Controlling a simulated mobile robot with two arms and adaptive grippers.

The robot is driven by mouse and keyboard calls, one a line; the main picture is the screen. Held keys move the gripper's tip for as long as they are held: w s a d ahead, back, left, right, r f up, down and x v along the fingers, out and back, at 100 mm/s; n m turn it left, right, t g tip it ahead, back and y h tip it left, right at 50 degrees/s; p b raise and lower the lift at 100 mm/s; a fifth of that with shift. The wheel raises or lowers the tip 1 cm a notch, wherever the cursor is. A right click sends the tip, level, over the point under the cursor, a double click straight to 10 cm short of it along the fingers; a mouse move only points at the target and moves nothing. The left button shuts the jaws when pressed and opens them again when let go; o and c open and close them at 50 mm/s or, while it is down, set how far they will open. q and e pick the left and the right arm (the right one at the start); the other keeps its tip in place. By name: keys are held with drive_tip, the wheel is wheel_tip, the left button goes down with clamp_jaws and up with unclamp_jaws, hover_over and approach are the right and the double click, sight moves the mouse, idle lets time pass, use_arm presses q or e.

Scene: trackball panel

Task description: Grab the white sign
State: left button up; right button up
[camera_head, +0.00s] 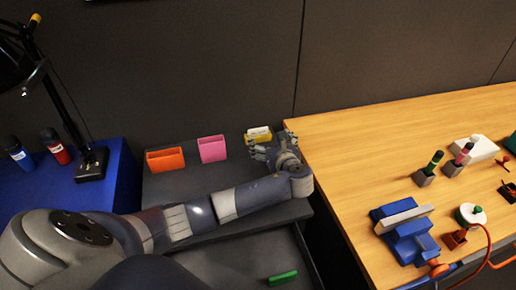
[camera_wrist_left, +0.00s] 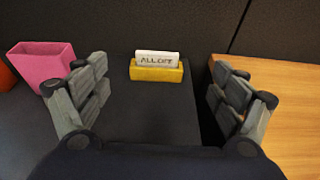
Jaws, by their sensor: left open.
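The white sign (camera_wrist_left: 157,57) reads "ALL OFF" and stands upright in a yellow holder (camera_wrist_left: 157,74) in the left wrist view. In the head view the sign (camera_head: 259,130) and yellow holder (camera_head: 258,138) are small, at the back of a dark surface. My left gripper (camera_head: 272,147) is open and empty, with its fingers close in front of the holder. In the left wrist view the sign lies ahead, between the spread fingers (camera_wrist_left: 157,95) but beyond them, and nothing touches it. My right gripper is not in view.
A pink holder (camera_head: 212,149) and an orange holder (camera_head: 165,160) stand left of the yellow one. A dark wall is right behind. A wooden table (camera_head: 350,140) with a blue vise-like device (camera_head: 405,232) is at right. A green object (camera_head: 283,277) lies lower down.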

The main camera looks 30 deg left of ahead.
sight(258, 130)
use_arm(q)
wheel_tip(258, 130, down, 2)
drive_tip(key=shift+w+a+b, duration=0.1)
drive_tip(key=shift+b, duration=0.3)
drive_tip(key=x, duration=1)
drive_tip(key=shift+w+a+r, duration=0.1)
drive_tip(key=shift+a, duration=0.25)
drive_tip(key=c, duration=1)
